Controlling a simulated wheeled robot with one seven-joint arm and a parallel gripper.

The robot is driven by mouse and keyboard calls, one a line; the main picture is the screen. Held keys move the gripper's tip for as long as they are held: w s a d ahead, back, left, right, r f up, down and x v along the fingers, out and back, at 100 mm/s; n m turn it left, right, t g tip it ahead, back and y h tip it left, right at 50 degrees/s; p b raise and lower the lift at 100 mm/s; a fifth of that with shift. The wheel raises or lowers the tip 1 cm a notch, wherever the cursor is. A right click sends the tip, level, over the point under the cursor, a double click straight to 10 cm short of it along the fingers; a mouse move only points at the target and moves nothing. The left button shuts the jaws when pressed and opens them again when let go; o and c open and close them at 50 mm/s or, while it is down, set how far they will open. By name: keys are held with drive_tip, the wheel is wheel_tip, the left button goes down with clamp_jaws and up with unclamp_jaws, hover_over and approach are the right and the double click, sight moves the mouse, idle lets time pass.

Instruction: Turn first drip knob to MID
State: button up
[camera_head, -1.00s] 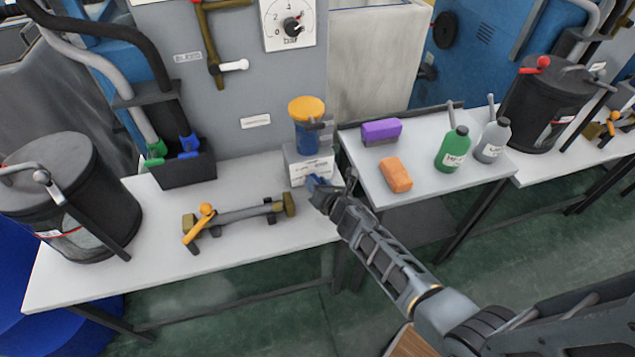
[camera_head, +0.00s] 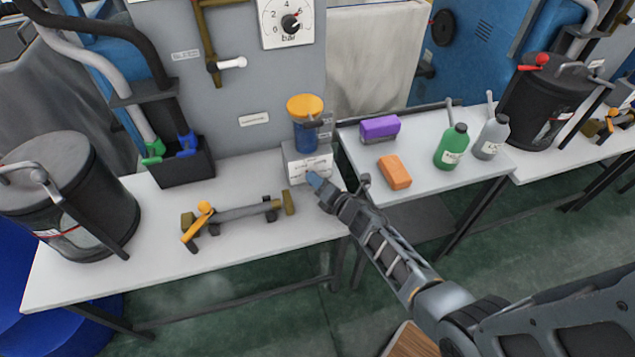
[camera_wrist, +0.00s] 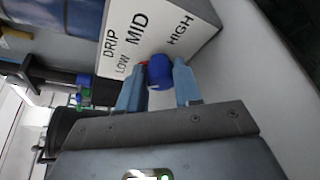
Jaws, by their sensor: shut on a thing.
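The first drip knob (camera_wrist: 160,72) is blue and sits between my gripper's two blue-grey fingers in the wrist view. My gripper (camera_wrist: 158,85) is shut on it. A red mark (camera_wrist: 145,63) shows at the knob's upper left, roughly on the LOW side; its exact pointing is hard to tell. The white label plate (camera_wrist: 150,38) reads DRIP, LOW, MID and HIGH. The box bears a blue reservoir (camera_head: 306,136) with an orange cap (camera_head: 305,106).
A brown bar with an orange lever (camera_head: 238,214) lies left of my gripper on the white table (camera_head: 150,255). A side table holds a purple block (camera_head: 380,128), an orange block (camera_head: 394,171), a green bottle (camera_head: 451,148) and a grey bottle (camera_head: 490,138). A gauge (camera_head: 287,20) hangs above.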

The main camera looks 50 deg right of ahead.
drive_tip(key=shift+f, duration=0.1)
idle(0.3)
drive_tip(key=o, duration=1)
drive_tip(key=shift+o, duration=0.2)
drive_tip(key=shift+v, duration=3.95)
